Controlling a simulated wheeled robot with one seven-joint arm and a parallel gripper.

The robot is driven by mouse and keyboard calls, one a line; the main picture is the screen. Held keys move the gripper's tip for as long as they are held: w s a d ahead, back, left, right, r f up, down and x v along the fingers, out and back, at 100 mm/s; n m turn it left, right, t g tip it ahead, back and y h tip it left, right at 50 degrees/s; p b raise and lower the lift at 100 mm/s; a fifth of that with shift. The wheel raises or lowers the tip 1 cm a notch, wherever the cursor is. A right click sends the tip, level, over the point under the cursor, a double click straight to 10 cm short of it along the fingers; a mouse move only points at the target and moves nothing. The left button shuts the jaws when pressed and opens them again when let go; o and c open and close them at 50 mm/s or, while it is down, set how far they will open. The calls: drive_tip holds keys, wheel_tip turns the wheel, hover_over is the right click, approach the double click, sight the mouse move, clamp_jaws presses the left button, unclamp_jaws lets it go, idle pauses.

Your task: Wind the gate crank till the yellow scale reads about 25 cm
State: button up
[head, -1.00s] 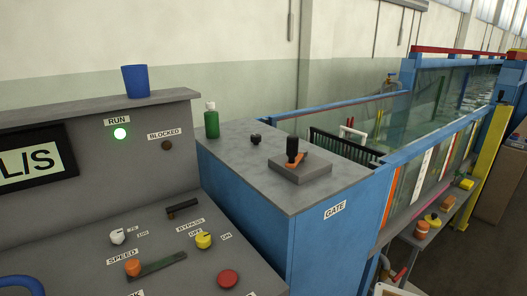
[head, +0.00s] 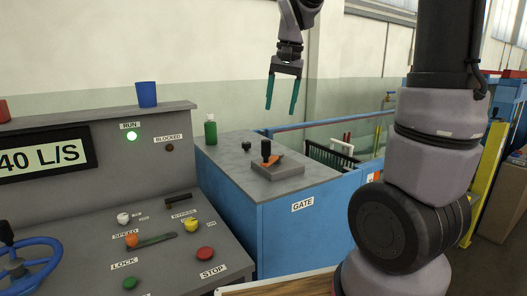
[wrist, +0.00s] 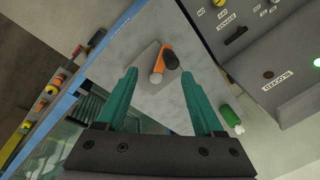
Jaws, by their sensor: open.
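The gate crank (head: 266,150) has an orange arm and an upright black handle. It sits on a grey block (head: 278,172) on top of the blue cabinet labelled GATE (head: 303,204). My gripper (head: 282,110) is open and empty, pointing down in the air above the cabinet top. In the wrist view the crank (wrist: 165,58) lies ahead of and between my fingertips, apart from them. The yellow scale cannot be made out in the current views; my arm covers much of the flume's glass side in the head view.
A green bottle (head: 210,131) and a small black knob (head: 246,145) stand on the cabinet top. The control desk at left shows 40 L/S on its display (head: 45,156), a lit green RUN lamp (head: 131,136) and a blue cup (head: 147,94).

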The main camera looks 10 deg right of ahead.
drive_tip(key=g+h, duration=0.1)
drive_tip(key=g, duration=0.1)
hover_over(266, 149)
drive_tip(key=w, duration=0.1)
drive_tip(key=f, duration=0.4)
drive_tip(key=shift+d+f, duration=0.2)
drive_tip(key=shift+d, duration=0.05)
drive_tip(key=shift+w+a+f, duration=0.15)
drive_tip(key=shift+w+f, duration=0.15)
drive_tip(key=shift+f, duration=0.25)
drive_tip(key=shift+m, duration=0.3)
wheel_tip(266, 149, down, 10)
drive_tip(key=shift+f, duration=0.2)
clamp_jaws()
drive_tip(key=shift+r, duration=0.1)
